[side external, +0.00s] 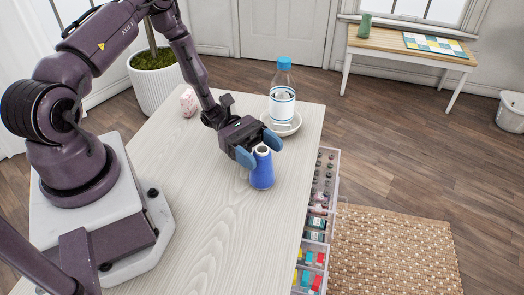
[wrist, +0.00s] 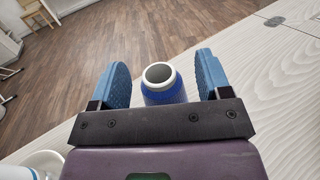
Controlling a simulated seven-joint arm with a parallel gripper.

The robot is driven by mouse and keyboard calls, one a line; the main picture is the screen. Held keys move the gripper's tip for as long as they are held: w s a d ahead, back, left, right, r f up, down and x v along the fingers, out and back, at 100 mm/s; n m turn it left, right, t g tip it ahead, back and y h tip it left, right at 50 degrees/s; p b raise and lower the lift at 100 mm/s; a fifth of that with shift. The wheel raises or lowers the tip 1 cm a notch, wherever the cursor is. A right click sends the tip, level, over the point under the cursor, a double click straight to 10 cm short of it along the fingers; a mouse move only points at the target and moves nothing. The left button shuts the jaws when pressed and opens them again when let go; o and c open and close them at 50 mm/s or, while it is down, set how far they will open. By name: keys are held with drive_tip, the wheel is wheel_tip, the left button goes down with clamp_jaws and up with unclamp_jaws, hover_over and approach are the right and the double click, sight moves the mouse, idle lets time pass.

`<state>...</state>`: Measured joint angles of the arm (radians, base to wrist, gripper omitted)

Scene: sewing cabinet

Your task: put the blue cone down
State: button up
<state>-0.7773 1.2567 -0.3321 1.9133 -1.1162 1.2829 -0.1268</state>
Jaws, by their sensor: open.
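The blue cone (side external: 262,171) is a spool of blue thread with a white top. It stands upright on the pale wooden table top (side external: 190,215), near its right edge. My gripper (side external: 258,152) is at the cone's upper part, with its blue fingers apart. In the wrist view, the cone (wrist: 165,90) is between the two open fingers (wrist: 163,80), with a visible gap on each side. The cone's lower part is hidden by the gripper's body in the wrist view.
A bottle with a blue cap (side external: 283,95) stands on a white dish (side external: 285,122) behind my gripper. A pink patterned object (side external: 188,102) sits at the back left. Open drawers (side external: 318,225) with spools stick out on the right. The table's front middle is clear.

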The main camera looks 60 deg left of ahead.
drive_tip(key=v, duration=0.7)
drive_tip(key=shift+a, duration=0.15)
drive_tip(key=s+d+r+m+y, duration=0.1)
drive_tip(key=s+r+m+y, duration=0.3)
drive_tip(key=r, duration=0.5)
drive_tip(key=s+d+r+m+t+y, duration=0.1)
drive_tip(key=s+d+r+m+y, duration=0.1)
drive_tip(key=s+r+m+y, duration=0.2)
drive_tip(key=s+d+r+m+y, duration=0.1)
drive_tip(key=s+r+m+y, duration=0.3)
drive_tip(key=r+m+y, duration=0.5)
drive_tip(key=shift+d+r+m+t+y, duration=0.3)
drive_tip(key=shift+r+m, duration=1.5)
drive_tip(key=shift+r, duration=1.1)
